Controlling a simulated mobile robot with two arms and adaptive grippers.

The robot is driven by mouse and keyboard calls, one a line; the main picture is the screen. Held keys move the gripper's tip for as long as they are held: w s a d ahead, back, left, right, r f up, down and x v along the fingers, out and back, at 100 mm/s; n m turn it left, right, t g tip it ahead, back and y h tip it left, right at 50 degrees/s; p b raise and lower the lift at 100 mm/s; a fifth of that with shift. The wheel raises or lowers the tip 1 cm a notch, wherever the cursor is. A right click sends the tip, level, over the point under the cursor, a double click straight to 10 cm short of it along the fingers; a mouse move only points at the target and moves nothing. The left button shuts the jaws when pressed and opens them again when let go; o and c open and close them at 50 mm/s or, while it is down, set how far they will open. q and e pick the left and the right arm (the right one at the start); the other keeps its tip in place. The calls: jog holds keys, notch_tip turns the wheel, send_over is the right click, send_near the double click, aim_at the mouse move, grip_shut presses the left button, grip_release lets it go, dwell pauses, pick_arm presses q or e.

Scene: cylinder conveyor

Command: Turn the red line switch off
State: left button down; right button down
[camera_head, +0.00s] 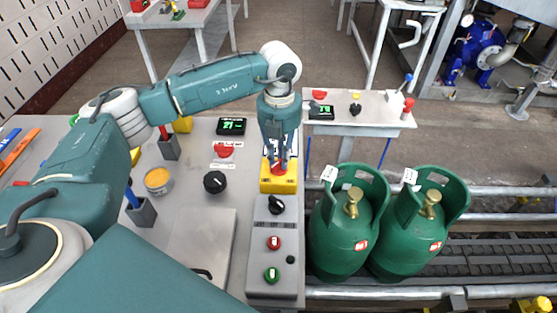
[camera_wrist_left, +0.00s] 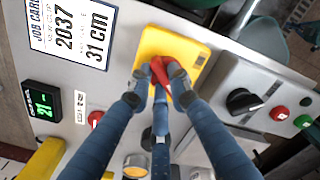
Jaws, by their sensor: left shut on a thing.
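The red line switch (camera_wrist_left: 159,68) is a red handle on a yellow box (camera_wrist_left: 190,47), which also shows on the grey panel in the head view (camera_head: 278,185). My left gripper (camera_head: 277,164) reaches down onto the box from above. In the wrist view its fingertips (camera_wrist_left: 160,76) are closed on the red handle, one on each side. The fingers hide part of the handle, so its exact angle is hard to tell. My right gripper is not in view.
A black knob (camera_head: 276,205), a red button (camera_head: 274,242) and a green button (camera_head: 271,275) sit below the box. Green gas cylinders (camera_head: 345,233) stand just right of the panel. A green-lit display (camera_head: 231,126) and a black knob (camera_head: 215,182) lie to the left.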

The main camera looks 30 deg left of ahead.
pick_arm(q)
jog(key=shift+w+r+m, duration=0.1)
jog(key=shift+m, duration=0.5)
jog(key=c, duration=1.6)
grip_release()
jog(key=shift+r, duration=0.1)
notch_tip(320, 180, up, 12)
jog(key=shift+f+b, duration=0.1)
jog(key=shift+b, duration=0.2)
